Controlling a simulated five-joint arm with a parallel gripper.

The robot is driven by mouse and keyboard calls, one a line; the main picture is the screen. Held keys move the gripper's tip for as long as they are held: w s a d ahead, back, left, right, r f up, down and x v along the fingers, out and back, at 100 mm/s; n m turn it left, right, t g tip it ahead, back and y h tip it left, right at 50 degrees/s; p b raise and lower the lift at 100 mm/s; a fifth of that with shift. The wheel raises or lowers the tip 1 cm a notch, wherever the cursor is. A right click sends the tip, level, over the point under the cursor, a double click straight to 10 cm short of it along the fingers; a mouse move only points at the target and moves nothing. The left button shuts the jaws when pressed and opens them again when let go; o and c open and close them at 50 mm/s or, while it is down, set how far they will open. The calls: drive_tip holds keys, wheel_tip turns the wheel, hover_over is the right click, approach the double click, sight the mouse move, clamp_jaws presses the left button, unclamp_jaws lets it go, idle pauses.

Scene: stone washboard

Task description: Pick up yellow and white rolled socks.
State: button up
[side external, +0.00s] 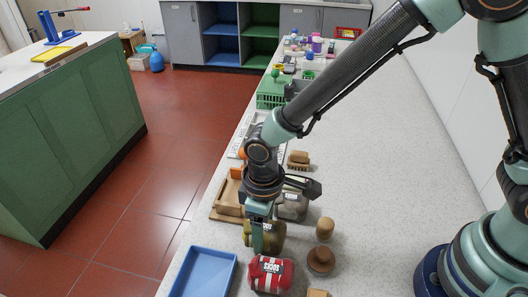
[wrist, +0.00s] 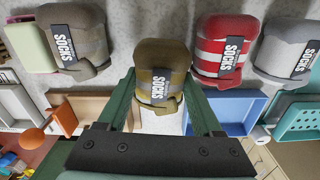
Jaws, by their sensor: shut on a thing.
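The yellow rolled socks look olive-mustard, with a paler band and a dark "SOCKS" label. They (wrist: 161,55) fill the space between my fingers in the wrist view, and in the side view (side external: 276,238) they are partly hidden behind a finger. My gripper (side external: 258,243) points down at the left edge of the counter. Its two green fingers are shut on these socks, one on each side (wrist: 160,80). I cannot tell whether the socks are clear of the counter.
Red-and-white rolled socks (side external: 270,274) sit just in front, close to my gripper. Grey rolled socks (side external: 293,207) sit behind. A blue tray (side external: 204,272) lies front left, a wooden tray (side external: 228,199) behind it.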

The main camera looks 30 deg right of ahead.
wheel_tip(320, 180, up, 17)
drive_tip(key=shift+w+d+f+m, duration=0.25)
drive_tip(key=shift+w+f+m, duration=2.2)
drive_tip(key=shift+f+m, duration=0.4)
drive_tip(key=shift+w+d+f+m, duration=0.3)
drive_tip(key=shift+w+f+m, duration=2.1)
drive_tip(key=shift+f+m, duration=0.45)
drive_tip(key=shift+w+d+f+m, duration=0.25)
drive_tip(key=shift+w+f+m, duration=2.2)
drive_tip(key=shift+f+m, duration=0.4)
drive_tip(key=o, duration=1.5)
drive_tip(key=shift+o, duration=0.2)
drive_tip(key=shift+r, duration=0.15)
